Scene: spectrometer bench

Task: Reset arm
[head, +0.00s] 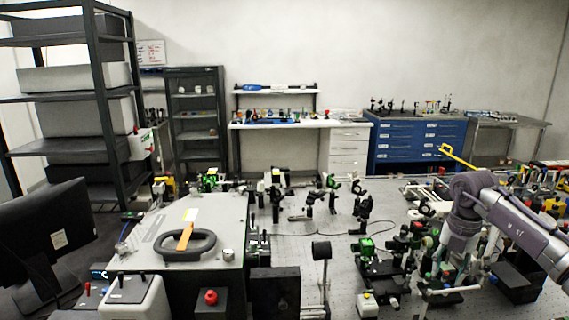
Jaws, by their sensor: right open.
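My right arm comes in from the right edge as a grey-purple link, bends at a rounded joint, and points down over the optical table (330,262). My right gripper (446,290) hangs at its end, low at the right among optical mounts. Its fingers are small and partly lost against the dark parts behind, but they look apart, with nothing seen held between them. I cannot tell whether it touches the mounts. My left arm and left gripper are not in view.
A large grey box (200,222) with a black handle stands left of centre, beside a monitor (45,235). Several optical mounts (385,265) crowd the table near my right arm. A blue drawer cabinet (415,140) stands behind. Some bare table shows at centre.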

